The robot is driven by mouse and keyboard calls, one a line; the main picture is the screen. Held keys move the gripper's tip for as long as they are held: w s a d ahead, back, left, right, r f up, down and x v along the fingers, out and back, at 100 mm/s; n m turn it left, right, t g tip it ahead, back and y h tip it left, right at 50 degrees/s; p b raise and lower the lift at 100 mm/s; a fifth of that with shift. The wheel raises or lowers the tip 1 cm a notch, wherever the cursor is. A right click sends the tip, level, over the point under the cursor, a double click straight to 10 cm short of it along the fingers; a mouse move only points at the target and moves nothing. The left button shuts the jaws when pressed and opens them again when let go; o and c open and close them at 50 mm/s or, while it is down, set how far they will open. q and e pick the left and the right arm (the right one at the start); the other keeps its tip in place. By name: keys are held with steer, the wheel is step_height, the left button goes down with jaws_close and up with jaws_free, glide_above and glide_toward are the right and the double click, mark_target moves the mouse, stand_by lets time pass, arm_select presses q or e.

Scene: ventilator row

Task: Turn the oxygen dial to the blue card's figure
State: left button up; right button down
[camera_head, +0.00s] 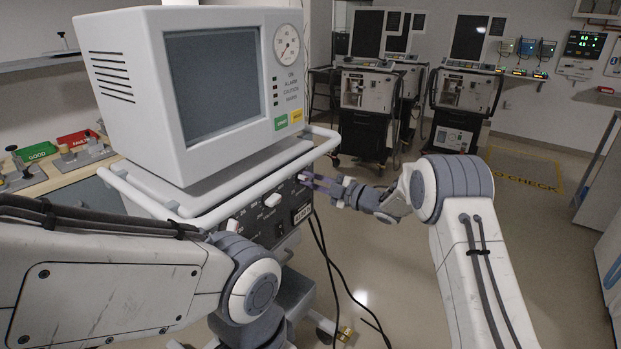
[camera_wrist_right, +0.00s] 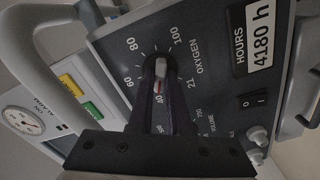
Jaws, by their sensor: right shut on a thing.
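The oxygen dial (camera_wrist_right: 161,68) is a pale knob on the dark front panel of the ventilator (camera_head: 200,100). Its printed scale runs 21, 40, 60, 80, 100. A small red mark shows on the knob, on the side by the 40. My right gripper (camera_head: 308,182) is at the right part of the panel below the screen; in the right wrist view its dark fingers (camera_wrist_right: 161,84) are shut on the dial, one on each side. My left arm crosses the lower left of the head view, but its gripper is not visible. I cannot make out a blue card.
A white rail (camera_head: 240,192) runs around the ventilator above the panel. Black cables hang below the panel. A bench at left carries a green GOOD card (camera_head: 36,152) and a red card (camera_head: 77,139). More ventilators (camera_head: 368,90) stand behind; open floor lies at right.

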steer(key=m+p, duration=0.2)
steer(key=m, duration=0.4)
steer(key=shift+r+m+p, duration=0.1)
steer(key=shift+m+p, duration=0.2)
steer(key=shift+p, duration=0.1)
steer(key=m+p, duration=0.2)
steer(key=m, duration=0.4)
steer(key=shift+p, duration=0.3)
steer(key=shift+f, duration=0.2)
steer(key=c, duration=0.9)
jaws_free()
steer(key=shift+o, duration=0.2)
steer(key=shift+d+r, duration=0.1)
steer(key=b+v, duration=0.1)
steer(key=v, duration=0.9)
steer(key=shift+d, duration=0.2)
